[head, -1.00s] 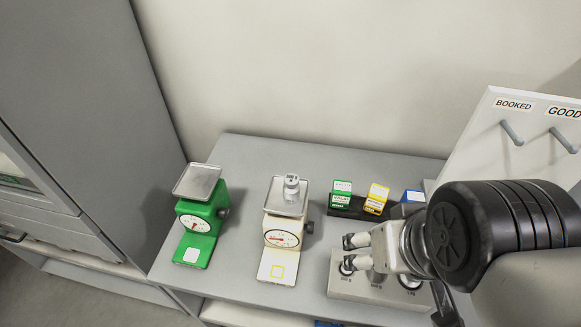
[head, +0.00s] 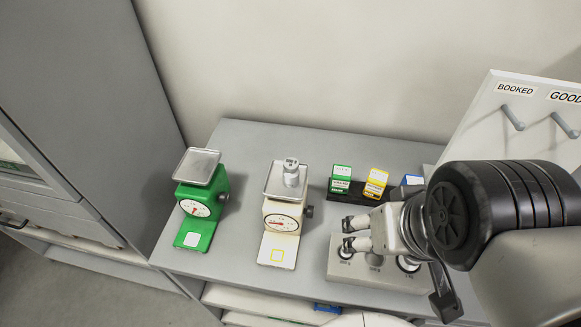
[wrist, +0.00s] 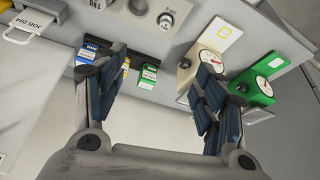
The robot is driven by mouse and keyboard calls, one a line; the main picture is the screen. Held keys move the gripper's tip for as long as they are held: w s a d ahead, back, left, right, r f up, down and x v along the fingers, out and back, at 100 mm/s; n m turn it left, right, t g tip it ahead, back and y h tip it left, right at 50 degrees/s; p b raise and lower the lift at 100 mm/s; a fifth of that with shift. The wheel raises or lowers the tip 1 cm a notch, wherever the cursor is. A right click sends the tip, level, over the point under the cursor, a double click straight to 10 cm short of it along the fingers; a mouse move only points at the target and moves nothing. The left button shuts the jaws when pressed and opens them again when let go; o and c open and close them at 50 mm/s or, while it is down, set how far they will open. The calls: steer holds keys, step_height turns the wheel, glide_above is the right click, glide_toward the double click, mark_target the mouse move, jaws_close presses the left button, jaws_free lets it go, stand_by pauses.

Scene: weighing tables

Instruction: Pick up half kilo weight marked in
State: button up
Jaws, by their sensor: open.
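A silver weight (head: 291,173) stands upright on the pan of the cream scale (head: 281,219); the mark on its top is too small to read. A grey weight block (head: 385,279) with labelled round places sits at the right. My gripper (head: 348,233) is open and empty, over the left part of the block and right of the cream scale. Its spread fingers (wrist: 158,72) fill the wrist view. The arm hides part of the block.
A green scale (head: 201,205) with an empty pan stands at the left. Green (head: 341,180), yellow (head: 375,184) and blue (head: 411,181) boxes stand behind the block. A pegged board marked BOOKED (head: 492,120) is at right. The table (head: 255,136) is clear behind the scales.

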steer(key=shift+r, duration=0.15)
steer(key=shift+c, duration=0.8)
steer(key=w+r+p, duration=0.1)
steer(key=r+p, duration=0.1)
steer(key=w+a+r+n+p, duration=0.1)
steer(key=p, duration=0.1)
steer(key=w+r+n+p, duration=0.1)
steer(key=w+r+p, duration=0.1)
steer(key=shift+a+r+g, duration=0.25)
steer(key=shift+r+g, duration=0.05)
steer(key=shift+g, duration=0.1)
steer(key=shift+c, duration=0.4)
step_height(320, 180, up, 4)
steer(key=n+g+p, duration=0.4)
steer(key=n+p, duration=0.5)
steer(key=p, duration=1.1)
glide_above(291, 163)
step_height(291, 163, down, 17)
steer(key=shift+w+r, duration=0.1)
steer(key=shift+c, duration=0.6)
